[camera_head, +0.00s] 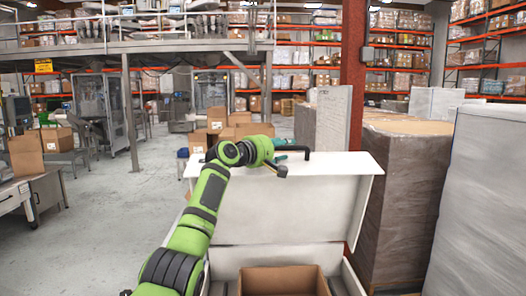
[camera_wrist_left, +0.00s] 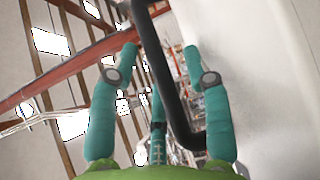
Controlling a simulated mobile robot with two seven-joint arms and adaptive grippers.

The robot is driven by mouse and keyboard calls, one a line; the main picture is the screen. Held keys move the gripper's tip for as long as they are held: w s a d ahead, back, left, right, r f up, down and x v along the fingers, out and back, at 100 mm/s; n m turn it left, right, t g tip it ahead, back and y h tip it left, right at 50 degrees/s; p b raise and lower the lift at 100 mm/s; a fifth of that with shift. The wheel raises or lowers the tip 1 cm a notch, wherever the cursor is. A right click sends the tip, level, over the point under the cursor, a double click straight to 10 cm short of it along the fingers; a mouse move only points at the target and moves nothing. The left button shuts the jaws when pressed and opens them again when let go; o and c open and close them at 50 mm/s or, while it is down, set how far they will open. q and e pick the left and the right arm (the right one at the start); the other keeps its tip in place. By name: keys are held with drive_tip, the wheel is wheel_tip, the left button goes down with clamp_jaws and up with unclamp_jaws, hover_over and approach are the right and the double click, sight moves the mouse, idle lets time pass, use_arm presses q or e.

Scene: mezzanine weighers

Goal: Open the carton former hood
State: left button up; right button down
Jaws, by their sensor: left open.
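The white carton former hood (camera_head: 290,205) stands raised in the head view, its inner side towards me. A black bar handle (camera_head: 308,153) sits at its top edge. My left gripper (camera_head: 283,152) is at the handle, partly hidden by its own wrist. In the left wrist view, the teal fingers of the gripper (camera_wrist_left: 160,58) are spread apart, and the black handle (camera_wrist_left: 172,95) runs between them. I cannot tell whether either finger touches it. My right gripper is in neither view.
A brown carton (camera_head: 283,281) sits in the machine below the hood. Tall wrapped pallets (camera_head: 402,200) stand close on the right. Brown boxes (camera_head: 238,128) are behind the hood. The grey floor (camera_head: 120,215) is clear on the left, beside a metal bench (camera_head: 40,190).

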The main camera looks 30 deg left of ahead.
use_arm(q)
drive_tip(key=v, duration=1.1)
